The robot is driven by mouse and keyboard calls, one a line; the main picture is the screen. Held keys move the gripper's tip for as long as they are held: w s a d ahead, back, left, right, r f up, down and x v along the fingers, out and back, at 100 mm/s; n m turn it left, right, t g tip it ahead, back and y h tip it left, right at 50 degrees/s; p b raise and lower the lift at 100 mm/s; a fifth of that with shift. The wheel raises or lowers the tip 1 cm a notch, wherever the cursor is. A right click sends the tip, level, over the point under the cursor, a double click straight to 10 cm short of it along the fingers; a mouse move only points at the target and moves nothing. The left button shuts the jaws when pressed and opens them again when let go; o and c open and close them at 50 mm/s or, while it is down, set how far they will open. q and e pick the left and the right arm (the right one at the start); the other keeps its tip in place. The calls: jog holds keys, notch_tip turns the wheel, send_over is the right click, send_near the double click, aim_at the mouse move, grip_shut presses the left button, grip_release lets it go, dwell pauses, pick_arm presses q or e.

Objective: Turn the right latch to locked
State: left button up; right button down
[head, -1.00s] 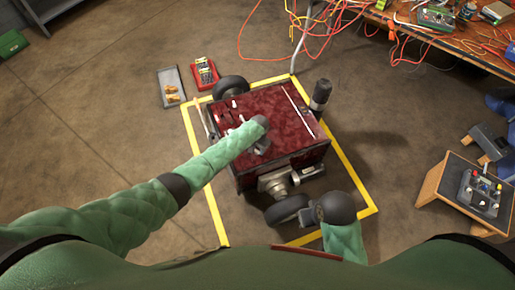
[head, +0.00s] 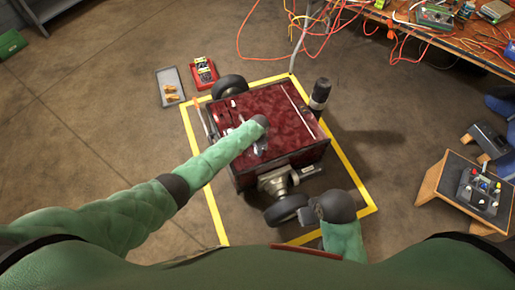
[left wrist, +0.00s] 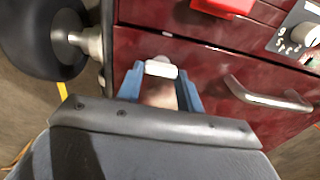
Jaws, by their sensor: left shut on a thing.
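The dark red wheeled box (head: 290,115) stands on the floor inside a yellow outline. My left arm reaches across it, and my left gripper (head: 262,148) is low at its near part, mostly hidden by the wrist in the head view. In the left wrist view the blue fingers of my left gripper (left wrist: 160,92) are closed around a small latch with a white end (left wrist: 161,69) on a red panel. Whether it is turned to locked I cannot tell. My right gripper (head: 308,212) is beside the box's near wheel, apart from the latch; its fingers are unclear.
In the left wrist view a silver bar handle (left wrist: 268,97), a marked dial (left wrist: 300,36) and a black wheel (left wrist: 42,40) are close by. A grey tray (head: 168,78) and a red tray (head: 213,76) lie behind the box. A cluttered workbench (head: 455,55) stands at the back right.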

dwell(0.3)
pick_arm(q)
jog(key=o, duration=1)
jog(key=shift+d+r, duration=0.15)
jog(key=shift+r, duration=3.75)
